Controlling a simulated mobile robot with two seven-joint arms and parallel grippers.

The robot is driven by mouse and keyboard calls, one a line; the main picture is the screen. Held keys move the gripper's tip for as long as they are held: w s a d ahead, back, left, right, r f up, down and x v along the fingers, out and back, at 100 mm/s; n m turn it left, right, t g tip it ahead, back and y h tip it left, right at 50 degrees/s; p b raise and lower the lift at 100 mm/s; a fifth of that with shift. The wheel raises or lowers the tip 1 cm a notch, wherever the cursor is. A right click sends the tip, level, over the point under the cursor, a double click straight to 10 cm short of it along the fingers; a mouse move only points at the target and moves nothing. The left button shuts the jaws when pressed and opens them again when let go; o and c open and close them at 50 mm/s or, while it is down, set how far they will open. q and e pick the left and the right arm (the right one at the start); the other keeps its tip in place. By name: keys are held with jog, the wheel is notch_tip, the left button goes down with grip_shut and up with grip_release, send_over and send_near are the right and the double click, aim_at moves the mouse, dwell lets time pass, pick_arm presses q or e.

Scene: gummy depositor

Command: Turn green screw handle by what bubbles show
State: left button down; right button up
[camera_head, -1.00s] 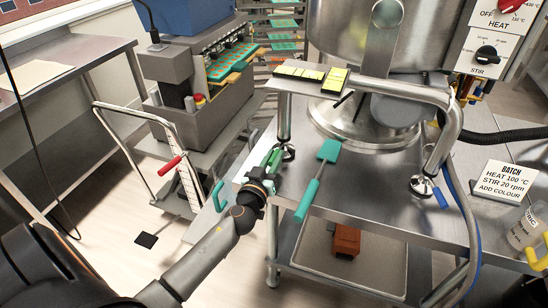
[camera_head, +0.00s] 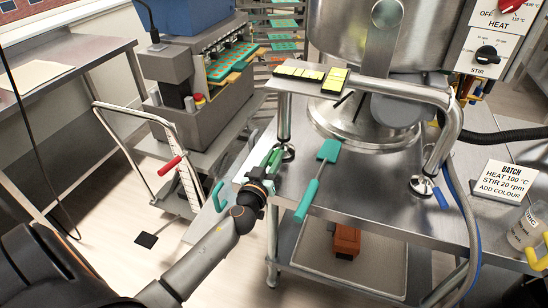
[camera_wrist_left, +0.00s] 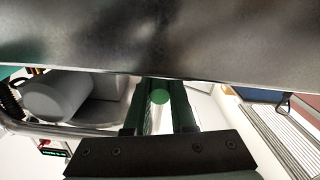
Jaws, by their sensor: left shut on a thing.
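The green screw handle (camera_head: 277,157) sticks out beside the left levelling foot (camera_head: 289,151) of the kettle frame. My left gripper (camera_head: 268,168) is shut on it at the steel table's left edge. In the left wrist view the green round end of the handle (camera_wrist_left: 159,97) shows between my two dark fingers (camera_wrist_left: 158,115). Two yellow bubble vials (camera_head: 299,73) (camera_head: 335,80) lie on the small plate of the frame; their bubbles are too small to read. A blue screw handle (camera_head: 440,198) is at the right foot. My right gripper is not in view.
A teal spatula (camera_head: 314,180) lies just right of my left gripper, its handle over the table's front edge. The steel kettle (camera_head: 345,35) stands behind. A batch sign (camera_head: 502,182) is at the right. A trolley with a red grip (camera_head: 169,166) stands left.

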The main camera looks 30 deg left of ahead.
pick_arm(q)
jog(key=shift+d+f+n+y+b, duration=0.15)
jog(key=shift+d+n+y+b, duration=0.15)
jog(key=shift+b, duration=0.2)
jog(key=n+y+b, duration=0.1)
jog(key=b, duration=0.1)
jog(key=d+n+g+y+b, duration=0.1)
jog(key=y+b, duration=0.1)
jog(key=shift+w+d, duration=0.1)
jog(key=shift+w, duration=0.2)
jog(key=shift+g, duration=0.3)
jog(key=shift+y, duration=0.4)
jog(key=c, duration=0.8)
grip_release()
jog(key=shift+o, duration=0.2)
jog(key=shift+d, duration=0.1)
